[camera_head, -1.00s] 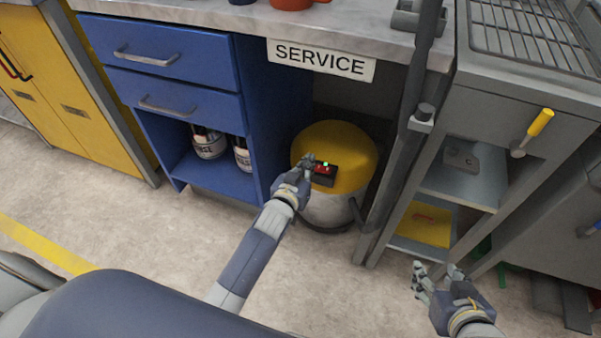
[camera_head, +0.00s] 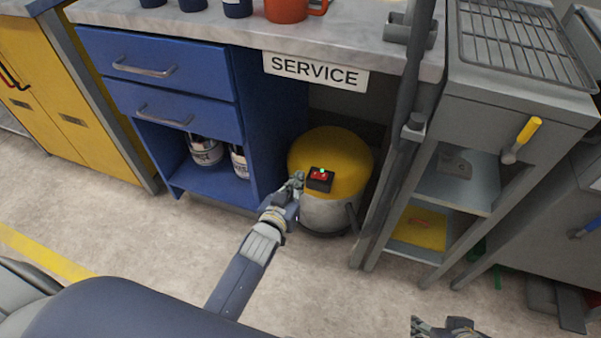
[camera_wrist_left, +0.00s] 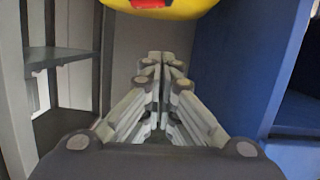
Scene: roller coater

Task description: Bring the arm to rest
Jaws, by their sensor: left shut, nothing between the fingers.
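My left gripper (camera_head: 297,182) is shut and empty. It is just left of the red switch (camera_head: 320,176) on the yellow-topped drum (camera_head: 341,160), with a small gap to the switch as far as I can tell. The switch is in a dark box with a small green light. In the left wrist view the shut fingers (camera_wrist_left: 163,60) point below the yellow top (camera_wrist_left: 185,8), where part of the red switch (camera_wrist_left: 150,3) shows at the upper edge. My right gripper (camera_head: 440,328) is only partly in view at the bottom edge, so its fingers cannot be judged.
A blue cabinet (camera_head: 160,80) with drawers and cans stands left of the drum. The worktop (camera_head: 215,18) holds an orange mug (camera_head: 290,8). A grey shelf frame (camera_head: 470,125) with a yellow handle (camera_head: 528,133) is on the right. The floor (camera_head: 130,230) in front is open.

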